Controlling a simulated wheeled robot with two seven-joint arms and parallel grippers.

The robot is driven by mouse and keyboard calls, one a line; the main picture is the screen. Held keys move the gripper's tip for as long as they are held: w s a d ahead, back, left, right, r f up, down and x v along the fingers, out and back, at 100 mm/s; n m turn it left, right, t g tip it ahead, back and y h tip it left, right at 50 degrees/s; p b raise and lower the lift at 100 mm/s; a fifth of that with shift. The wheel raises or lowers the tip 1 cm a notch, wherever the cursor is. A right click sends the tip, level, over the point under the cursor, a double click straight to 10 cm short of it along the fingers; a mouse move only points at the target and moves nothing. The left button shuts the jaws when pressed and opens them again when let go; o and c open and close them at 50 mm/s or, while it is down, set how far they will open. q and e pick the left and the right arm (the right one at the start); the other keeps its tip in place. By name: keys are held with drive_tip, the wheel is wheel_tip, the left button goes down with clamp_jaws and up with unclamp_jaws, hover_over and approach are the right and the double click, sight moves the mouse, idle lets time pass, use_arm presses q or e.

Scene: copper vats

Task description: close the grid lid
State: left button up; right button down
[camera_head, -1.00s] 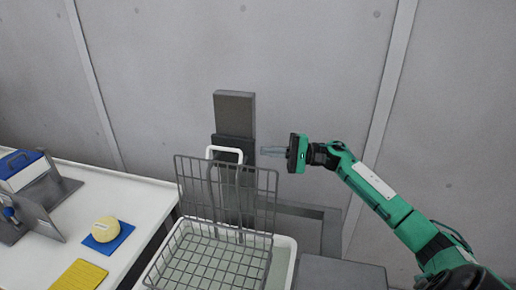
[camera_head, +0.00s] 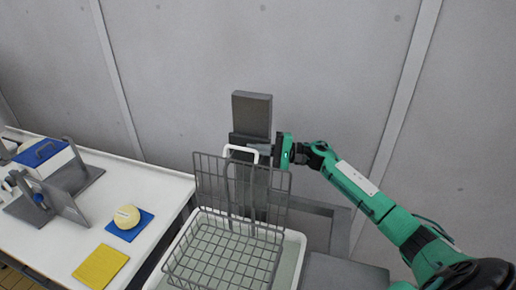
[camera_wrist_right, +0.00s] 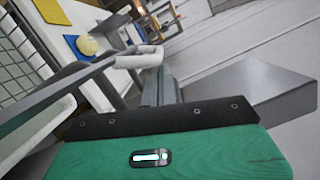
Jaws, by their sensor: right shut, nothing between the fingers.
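The grid lid (camera_head: 210,185) is a grey wire panel standing upright, open, at the back edge of a grey wire basket (camera_head: 220,262). In the right wrist view wire grid (camera_wrist_right: 18,55) shows at upper left. A white looped handle (camera_head: 240,150) rises behind the lid's top edge; it also shows in the right wrist view (camera_wrist_right: 138,60). My right gripper (camera_head: 258,148) is shut and empty, its tips near this handle, behind the top of the lid. Whether it touches either one I cannot tell. My left gripper is out of view.
The basket sits in a white tub (camera_head: 300,245). A grey post (camera_head: 252,112) stands behind it against the wall.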

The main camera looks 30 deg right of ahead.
drive_tip(key=shift+s+a+b, duration=0.35)
drive_tip(key=shift+a+b, duration=0.05)
drive_tip(key=shift+b, duration=0.2)
drive_tip(key=s+a+f+n+g+h+b, duration=0.1)
drive_tip(key=s+a+f+n+b, duration=0.1)
drive_tip(key=s+a+n+b, duration=0.5)
drive_tip(key=shift+s+a+f+b, duration=0.35)
drive_tip(key=shift+s+a+b, duration=2.85)
drive_tip(key=shift+a+b, duration=1.05)
drive_tip(key=shift+d, duration=0.3)
